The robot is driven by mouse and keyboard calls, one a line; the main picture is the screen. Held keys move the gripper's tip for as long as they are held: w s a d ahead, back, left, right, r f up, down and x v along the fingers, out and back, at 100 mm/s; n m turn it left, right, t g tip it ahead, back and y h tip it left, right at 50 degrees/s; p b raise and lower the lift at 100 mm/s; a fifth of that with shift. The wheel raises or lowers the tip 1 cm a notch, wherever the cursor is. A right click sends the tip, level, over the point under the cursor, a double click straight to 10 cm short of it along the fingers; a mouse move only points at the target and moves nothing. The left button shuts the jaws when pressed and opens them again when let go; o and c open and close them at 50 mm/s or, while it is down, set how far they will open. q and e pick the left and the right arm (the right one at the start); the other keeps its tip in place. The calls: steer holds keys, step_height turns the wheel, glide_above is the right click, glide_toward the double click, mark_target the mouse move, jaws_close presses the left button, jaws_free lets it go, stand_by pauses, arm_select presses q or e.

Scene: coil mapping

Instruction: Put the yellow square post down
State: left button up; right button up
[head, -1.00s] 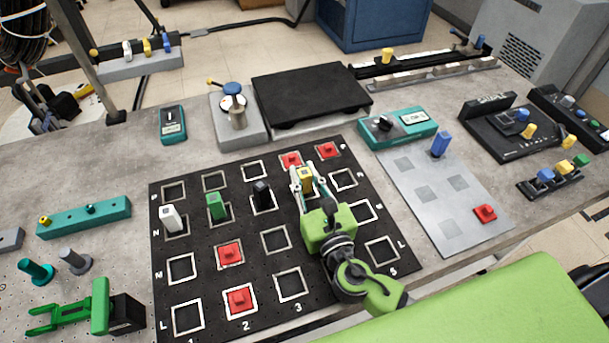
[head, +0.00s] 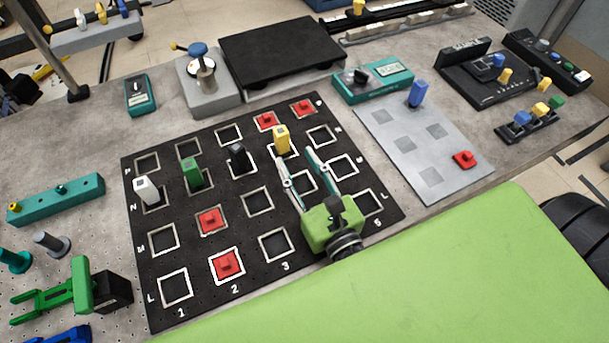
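The yellow square post (head: 282,139) stands upright on the black board (head: 345,213), in the fourth column of row N. The frame around the post's foot is partly hidden. My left gripper is not in view.
A black post (head: 238,158), green post (head: 192,172) and white post (head: 147,189) stand in the same row. Several red pieces (head: 210,221) sit on the board. A blue post (head: 417,93) stands on a grey plate (head: 405,126) at right.

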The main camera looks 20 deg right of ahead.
steer(key=shift+s, duration=1.45)
